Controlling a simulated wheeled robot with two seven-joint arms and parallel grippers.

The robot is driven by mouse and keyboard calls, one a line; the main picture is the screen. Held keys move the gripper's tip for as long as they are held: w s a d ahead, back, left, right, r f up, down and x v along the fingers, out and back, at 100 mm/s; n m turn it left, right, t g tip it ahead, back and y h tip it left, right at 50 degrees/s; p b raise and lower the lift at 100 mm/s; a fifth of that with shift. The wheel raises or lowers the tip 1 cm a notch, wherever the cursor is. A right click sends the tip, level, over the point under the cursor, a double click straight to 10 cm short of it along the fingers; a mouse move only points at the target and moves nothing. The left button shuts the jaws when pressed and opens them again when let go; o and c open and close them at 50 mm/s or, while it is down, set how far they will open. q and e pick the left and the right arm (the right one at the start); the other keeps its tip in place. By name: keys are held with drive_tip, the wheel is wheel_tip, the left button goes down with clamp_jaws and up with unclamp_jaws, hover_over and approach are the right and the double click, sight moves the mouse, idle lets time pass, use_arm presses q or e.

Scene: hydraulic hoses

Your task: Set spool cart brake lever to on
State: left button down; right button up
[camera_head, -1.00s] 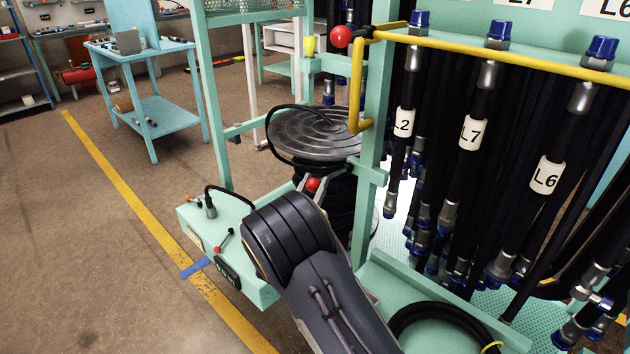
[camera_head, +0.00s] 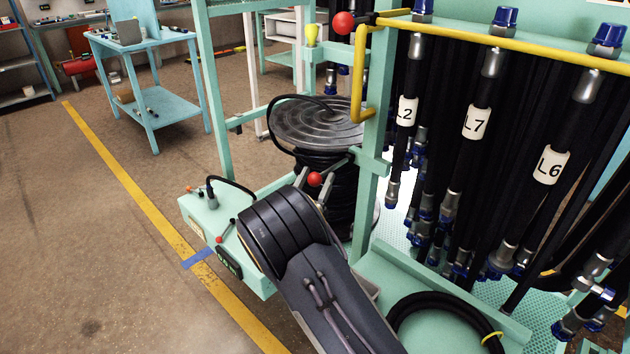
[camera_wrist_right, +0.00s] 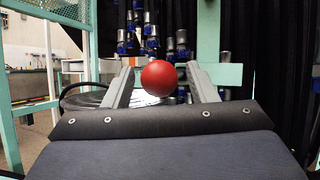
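The lever's red ball knob (camera_head: 314,179) stands in front of the black hose spool (camera_head: 352,195) on the pale green cart. My right gripper (camera_head: 315,182) reaches toward it with its two grey fingers on either side of the knob. In the right wrist view, the red ball (camera_wrist_right: 158,78) lies between the spread fingers, with a narrow gap seeming to show on each side. The fingers look open; contact is not clear. The lever's stem is hidden behind the ball and my gripper. My left gripper is not in view.
A second red ball (camera_head: 343,22) sits by the yellow bar (camera_head: 500,45) at the top. Labelled hoses (camera_head: 480,120) hang at the right. A green box (camera_head: 210,215) with a small red-tipped lever (camera_head: 218,239) is at the left. A blue table (camera_head: 150,80) stands behind; the left floor is open.

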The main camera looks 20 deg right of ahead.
drive_tip(key=v, duration=0.7)
drive_tip(key=shift+s+a+f, duration=0.15)
drive_tip(key=shift+s+a, duration=0.1)
drive_tip(key=shift+a, duration=0.05)
